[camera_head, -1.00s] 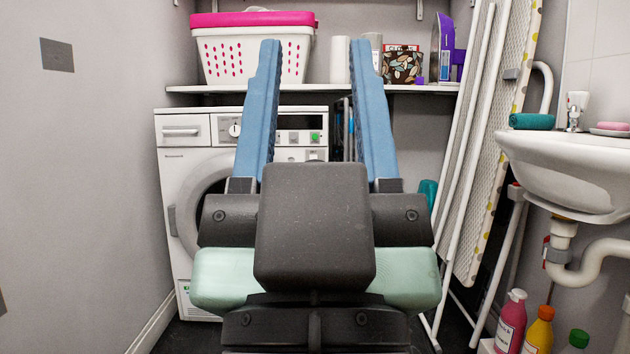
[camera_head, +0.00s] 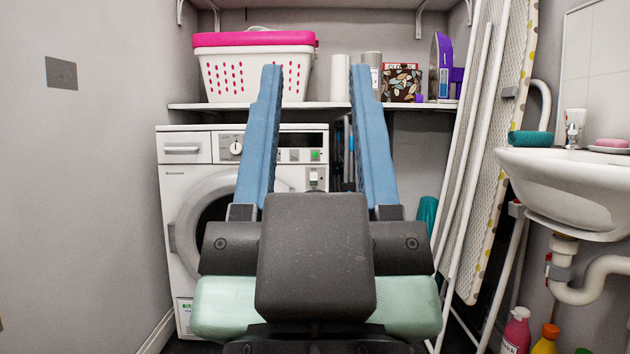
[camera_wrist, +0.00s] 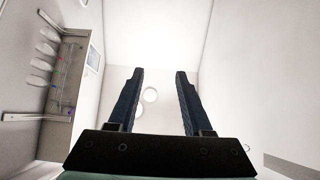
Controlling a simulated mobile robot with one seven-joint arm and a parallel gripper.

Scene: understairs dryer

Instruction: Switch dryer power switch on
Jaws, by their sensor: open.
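The white dryer (camera_head: 176,190) stands under the shelf at the left in the head view, its round door partly hidden by my gripper. Its control panel has a dial (camera_head: 236,147), a dark display strip, a green button (camera_head: 315,155) and a small switch-like part (camera_head: 314,176) below it. I cannot tell which of these is the power switch. My gripper (camera_head: 316,78) is open and empty, its two blue fingers pointing up in front of the dryer and shelf. In the wrist view the gripper (camera_wrist: 158,75) is open toward a pale ceiling.
The shelf (camera_head: 290,105) holds a pink-lidded basket (camera_head: 252,75), rolls, a patterned box and a purple iron. A folded ironing board (camera_head: 500,140) and a sink (camera_head: 570,180) stand at the right. Bottles (camera_head: 517,330) are on the floor. A wall is close at the left.

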